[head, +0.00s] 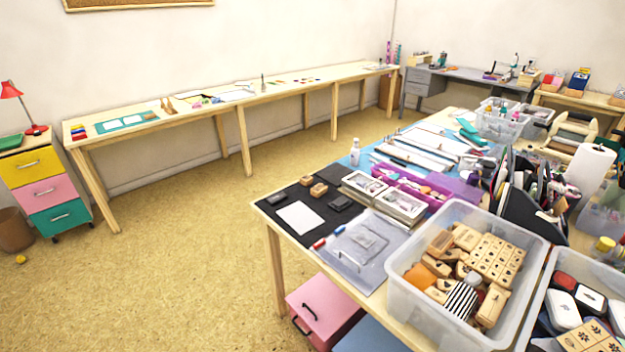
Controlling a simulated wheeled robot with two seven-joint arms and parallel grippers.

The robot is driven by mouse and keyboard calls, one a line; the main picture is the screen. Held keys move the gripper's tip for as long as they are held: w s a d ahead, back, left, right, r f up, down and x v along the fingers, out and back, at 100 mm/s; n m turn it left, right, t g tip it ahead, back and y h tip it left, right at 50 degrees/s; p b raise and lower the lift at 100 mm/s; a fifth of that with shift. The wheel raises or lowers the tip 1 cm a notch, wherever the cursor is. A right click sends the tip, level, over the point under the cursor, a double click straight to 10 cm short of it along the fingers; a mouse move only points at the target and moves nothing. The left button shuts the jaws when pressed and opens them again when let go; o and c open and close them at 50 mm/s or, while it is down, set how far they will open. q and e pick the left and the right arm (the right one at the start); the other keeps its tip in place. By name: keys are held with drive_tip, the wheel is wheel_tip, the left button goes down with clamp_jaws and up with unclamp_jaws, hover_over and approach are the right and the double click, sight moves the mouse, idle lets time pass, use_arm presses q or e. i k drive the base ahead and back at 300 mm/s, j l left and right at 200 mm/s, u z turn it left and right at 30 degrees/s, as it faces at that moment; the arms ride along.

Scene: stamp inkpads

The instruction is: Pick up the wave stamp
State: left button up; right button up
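No gripper of mine shows in the head view. I cannot make out a wave design on any stamp at this distance. Two small wooden stamps, one light (318,190) and one darker (306,181), sit on the black mat (272,203) at the near left corner of the work table. A clear bin (405,285) at the front right holds many wooden stamps (462,262) in a heap, one of them with black and white stripes (461,299). A white sheet (300,217) and dark pads (340,203) also lie on the mat.
A second bin (535,300) with inkpads and stamps stands at the right edge. A clear plate (362,245), a purple tray (432,190) and a white bottle (355,152) crowd the table. A pink drawer box (325,305) is underneath. The floor (180,240) to the left is open.

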sight(318, 190)
drive_tip(key=i+j+z, duration=0.1)
drive_tip(key=j, duration=0.25)
drive_tip(key=i+j, duration=0.3)
drive_tip(key=i+j+z, duration=0.15)
drive_tip(key=j, duration=0.2)
drive_tip(key=i+j, duration=0.2)
drive_tip(key=j, duration=0.15)
drive_tip(key=i+j+z, duration=0.15)
drive_tip(key=j, duration=0.2)
drive_tip(key=i+j, duration=0.15)
drive_tip(key=j, duration=0.25)
drive_tip(key=i+j+z, duration=0.15)
drive_tip(key=j, duration=0.25)
drive_tip(key=i+j, duration=0.15)
drive_tip(key=j, duration=0.2)
drive_tip(key=z, duration=0.05)
